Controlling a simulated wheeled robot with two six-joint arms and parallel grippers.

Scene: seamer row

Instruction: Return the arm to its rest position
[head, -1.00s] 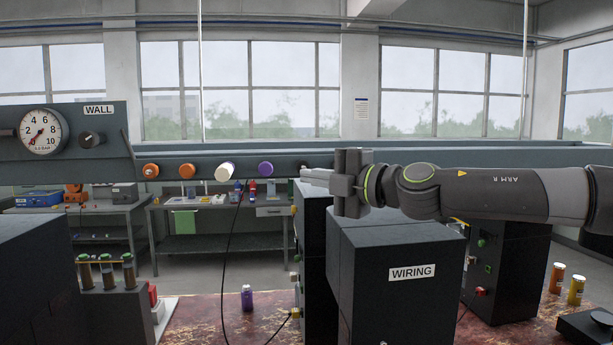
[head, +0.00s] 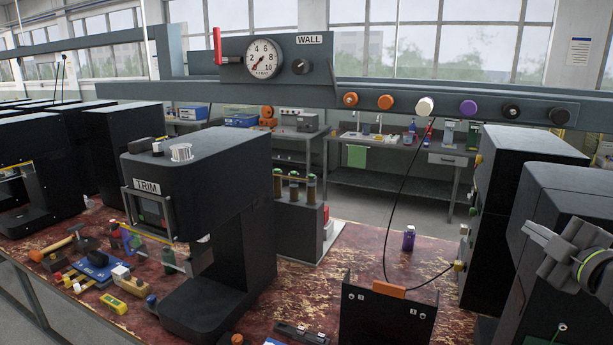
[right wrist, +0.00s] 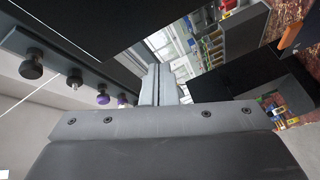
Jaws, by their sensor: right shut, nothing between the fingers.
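My right gripper (head: 540,234) is at the right edge of the head view, in front of a dark machine housing. Its fingers are shut with nothing between them and point left. In the right wrist view the closed fingers (right wrist: 158,85) reach up the middle, with the dark knobs (right wrist: 75,80) of the wall rail off to the left. Only the end of my right arm shows in the head view. My left gripper is in no view.
The TRIM machine (head: 225,165) stands left of centre on the stained red bench (head: 320,265). A pressure gauge (head: 264,58) and a row of knobs line the wall rail. Tools lie at the left. A black cable (head: 402,190) hangs near a purple bottle (head: 408,238).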

